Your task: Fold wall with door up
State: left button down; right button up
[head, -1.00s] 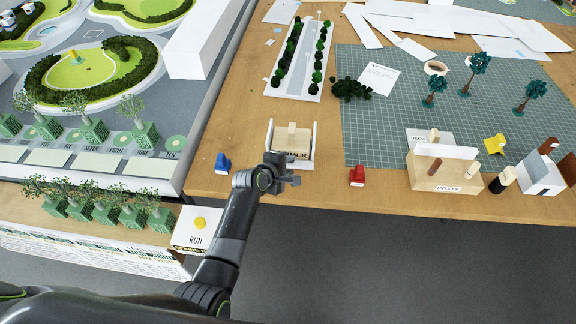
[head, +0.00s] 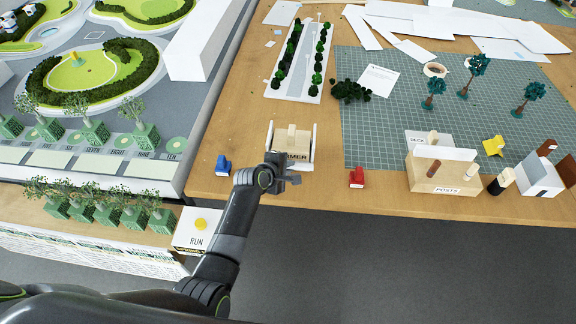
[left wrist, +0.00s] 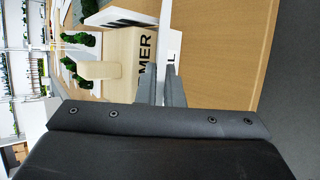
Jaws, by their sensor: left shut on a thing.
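A pale wooden block lettered "…MER" (head: 302,157) stands near the table's front edge, with thin white upright panels on its left (head: 269,137) and right (head: 314,140) sides. My left gripper (head: 284,170) is at the block's front edge. In the left wrist view its two fingers (left wrist: 161,86) are close together at a white card strip (left wrist: 174,47) with partly hidden lettering, along the block (left wrist: 122,56). The gripper is shut on this card. No door opening can be made out; the gripper hides part of the card. My right gripper is not in view.
A blue piece (head: 223,165) stands left of the block and a red piece (head: 356,178) right of it. A posts holder (head: 437,177) and a green cutting mat (head: 390,120) lie further right. A tree-lined road strip (head: 300,60) lies behind.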

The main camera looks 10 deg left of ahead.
aim_at(297, 162)
pick_arm(q)
jog(key=shift+w+r+n+g+p, duration=0.15)
jog(key=shift+w+r+g+p, duration=0.35)
jog(key=shift+p, duration=0.55)
jog(key=shift+w+r+n+g+p, duration=0.15)
jog(key=shift+r+g+p, duration=0.15)
jog(key=shift+g+p, duration=0.6)
jog(key=shift+w+p, duration=0.1)
jog(key=shift+p, duration=0.35)
jog(key=shift+w+g, duration=0.35)
jog(key=shift+g, duration=0.45)
jog(key=shift+w+n+g, duration=0.4)
jog(key=shift+w+g, duration=0.05)
jog(key=shift+g, duration=0.55)
jog(key=shift+r, duration=0.1)
jog(key=c, duration=1.8)
grip_release()
jog(key=shift+r, duration=0.1)
